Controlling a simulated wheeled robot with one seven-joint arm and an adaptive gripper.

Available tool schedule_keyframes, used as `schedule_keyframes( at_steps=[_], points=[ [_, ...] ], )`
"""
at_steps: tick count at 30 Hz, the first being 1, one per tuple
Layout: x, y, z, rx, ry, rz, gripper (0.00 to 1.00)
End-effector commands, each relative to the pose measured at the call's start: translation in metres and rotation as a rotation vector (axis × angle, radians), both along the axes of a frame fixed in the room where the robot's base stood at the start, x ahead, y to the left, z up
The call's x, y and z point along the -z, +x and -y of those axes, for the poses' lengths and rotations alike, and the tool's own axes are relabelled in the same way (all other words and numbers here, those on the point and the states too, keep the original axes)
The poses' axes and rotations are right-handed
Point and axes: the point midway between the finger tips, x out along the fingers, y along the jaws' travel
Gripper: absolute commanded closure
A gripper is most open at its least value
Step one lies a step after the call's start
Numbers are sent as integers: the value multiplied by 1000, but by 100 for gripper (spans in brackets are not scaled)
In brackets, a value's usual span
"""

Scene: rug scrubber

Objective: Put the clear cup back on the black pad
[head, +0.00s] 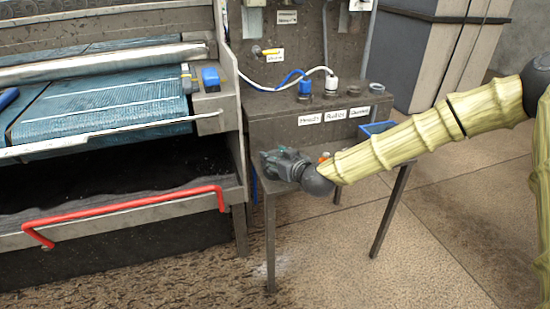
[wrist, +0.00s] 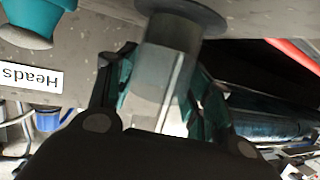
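The clear cup (wrist: 163,78) is between the fingers of my gripper (wrist: 165,100) in the wrist view, with a teal finger pad close against each side. The black pad (wrist: 190,12) is a dark round disc at the top of that view, right at the cup's far end. I cannot tell whether cup and pad touch. In the head view my gripper (head: 284,163) is low over the small grey table (head: 285,186); the cup and pad cannot be made out there.
A teal container (wrist: 28,22) and a "Heads" label (wrist: 30,77) are beside the pad. A blue bin (head: 377,128) stands behind my arm. The scrubber machine with its red handle (head: 130,213) is to the left. Open floor (head: 440,210) lies to the right.

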Motion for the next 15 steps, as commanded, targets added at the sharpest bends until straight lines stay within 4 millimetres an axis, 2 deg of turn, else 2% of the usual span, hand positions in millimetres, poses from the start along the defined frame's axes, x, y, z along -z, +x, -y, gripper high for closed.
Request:
schedule_keyframes(
  at_steps=[1,3,15],
  points=[
    [0,0,0,0,0,0,37],
    [0,0,0,0,0,0,28],
    [-5,-1,0,-1,1,-1,28]
  ],
)
